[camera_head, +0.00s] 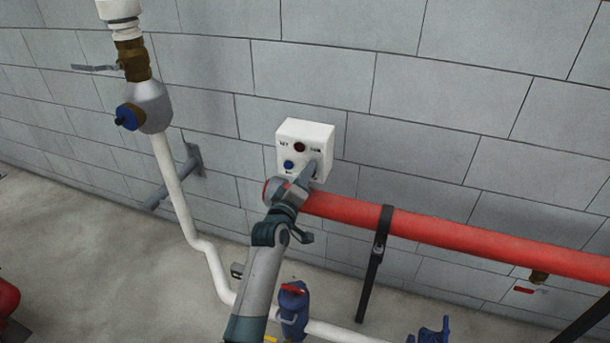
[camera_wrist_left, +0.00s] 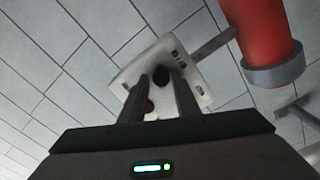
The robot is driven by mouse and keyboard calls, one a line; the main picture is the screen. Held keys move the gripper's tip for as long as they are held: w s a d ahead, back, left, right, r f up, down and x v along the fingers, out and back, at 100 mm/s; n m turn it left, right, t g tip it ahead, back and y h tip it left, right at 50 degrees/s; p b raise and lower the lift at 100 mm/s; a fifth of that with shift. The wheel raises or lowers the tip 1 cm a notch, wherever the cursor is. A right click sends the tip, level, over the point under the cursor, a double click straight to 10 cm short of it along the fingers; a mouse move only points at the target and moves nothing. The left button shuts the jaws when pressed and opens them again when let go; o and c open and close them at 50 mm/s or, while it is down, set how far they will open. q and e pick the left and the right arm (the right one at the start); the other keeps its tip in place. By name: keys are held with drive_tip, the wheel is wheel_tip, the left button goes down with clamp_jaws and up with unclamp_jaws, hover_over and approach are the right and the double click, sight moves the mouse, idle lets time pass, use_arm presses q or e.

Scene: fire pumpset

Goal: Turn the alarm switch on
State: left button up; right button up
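The white alarm switch box (camera_head: 318,133) is on the block wall in the head view, with a dark red round part (camera_head: 299,147) and a blue knob (camera_head: 288,164) on its face. My left gripper (camera_head: 312,169) is at the lower right of the face and hides that part. In the left wrist view, the box (camera_wrist_left: 196,82) is tilted. The fingertips of my left gripper (camera_wrist_left: 160,76) are apart, with a dark round knob (camera_wrist_left: 160,77) between them. Contact with the knob cannot be told. My right gripper is out of view.
A thick red pipe (camera_head: 440,232) runs along the wall just below the box, close to my left wrist. A white pipe (camera_head: 180,190) with a valve stands to the left. A blue valve (camera_head: 293,305) is low beside my left arm.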

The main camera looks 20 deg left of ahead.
use_arm(q)
drive_tip(key=shift+s+f, duration=0.1)
drive_tip(key=s+b, duration=0.5)
drive_tip(key=s, duration=1.2)
drive_tip(key=shift+s+a, duration=0.2)
drive_tip(key=shift+a, duration=0.1)
